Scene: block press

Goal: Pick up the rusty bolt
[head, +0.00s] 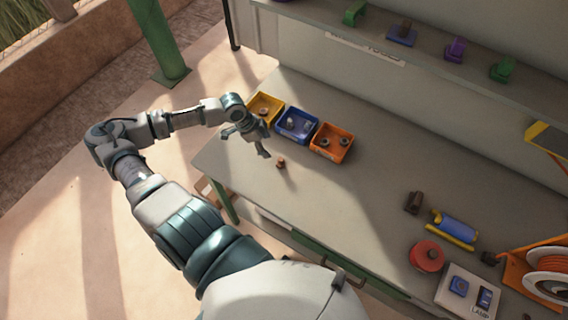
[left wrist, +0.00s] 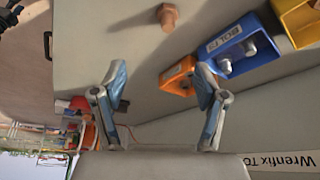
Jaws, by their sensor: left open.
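The rusty bolt (head: 281,163) stands on the grey workbench (head: 330,210), in front of the small bins. It also shows at the top of the left wrist view (left wrist: 168,16), brown with a wider head. My left gripper (head: 247,142) is open and empty, above the bench and a little to the left of the bolt. In the left wrist view its two blue-grey fingers (left wrist: 160,78) are spread apart, with the bolt beyond the fingertips and nothing between them. My right gripper is not in view.
Yellow (head: 265,108), blue (head: 296,125) and orange (head: 332,143) bins holding small parts stand close behind the bolt. A red disc (head: 427,256), a blue cylinder (head: 459,226) and a cable reel (head: 548,272) are at the right. The middle of the bench is clear.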

